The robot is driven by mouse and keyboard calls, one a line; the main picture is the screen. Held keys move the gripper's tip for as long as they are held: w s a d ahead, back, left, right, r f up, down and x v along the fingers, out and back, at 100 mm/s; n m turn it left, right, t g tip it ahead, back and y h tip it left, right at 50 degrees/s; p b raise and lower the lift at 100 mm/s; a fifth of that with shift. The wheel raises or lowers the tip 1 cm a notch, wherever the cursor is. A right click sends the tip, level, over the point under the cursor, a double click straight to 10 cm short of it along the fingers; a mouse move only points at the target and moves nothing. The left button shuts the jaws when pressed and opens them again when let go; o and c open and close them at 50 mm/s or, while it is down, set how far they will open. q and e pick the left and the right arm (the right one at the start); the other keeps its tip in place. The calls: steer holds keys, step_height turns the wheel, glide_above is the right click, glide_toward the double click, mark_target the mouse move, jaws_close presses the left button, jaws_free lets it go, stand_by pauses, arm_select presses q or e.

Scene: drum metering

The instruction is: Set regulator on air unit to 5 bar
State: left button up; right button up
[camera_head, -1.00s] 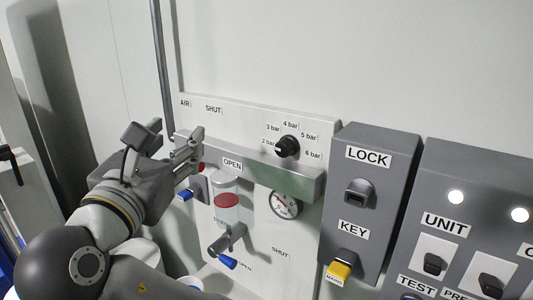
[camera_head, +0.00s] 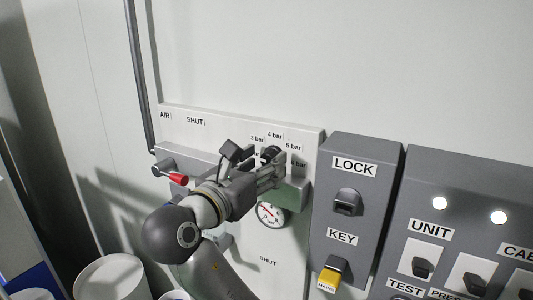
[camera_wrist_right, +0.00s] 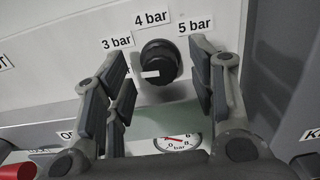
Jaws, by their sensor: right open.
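The black regulator knob (camera_wrist_right: 158,60) is on the air unit panel (camera_head: 225,137), below the labels 3 bar, 4 bar and 5 bar. Its white pointer mark (camera_wrist_right: 150,74) points left, toward a partly hidden label that was 2 bar in the earlier view. In the head view the knob (camera_head: 271,153) is partly hidden by my right gripper (camera_head: 273,168). That gripper is open, with its fingers (camera_wrist_right: 158,80) on either side of the knob and gaps still showing. The pressure gauge (camera_wrist_right: 178,143) is below the knob. My left gripper is not in view.
A red-handled valve (camera_head: 178,179) is left of my right gripper on the air unit. The grey LOCK and KEY box (camera_head: 352,210) with a yellow key (camera_head: 328,279) stands close on the right. A switch box (camera_head: 465,215) is farther right. The wall above is clear.

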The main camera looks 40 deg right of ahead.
steer(key=shift+x, duration=1.05)
steer(key=c, duration=1)
steer(key=shift+r+m+p, duration=0.1)
steer(key=shift+m+p, duration=0.65)
steer(key=shift+m, duration=1.35)
steer(key=o, duration=1)
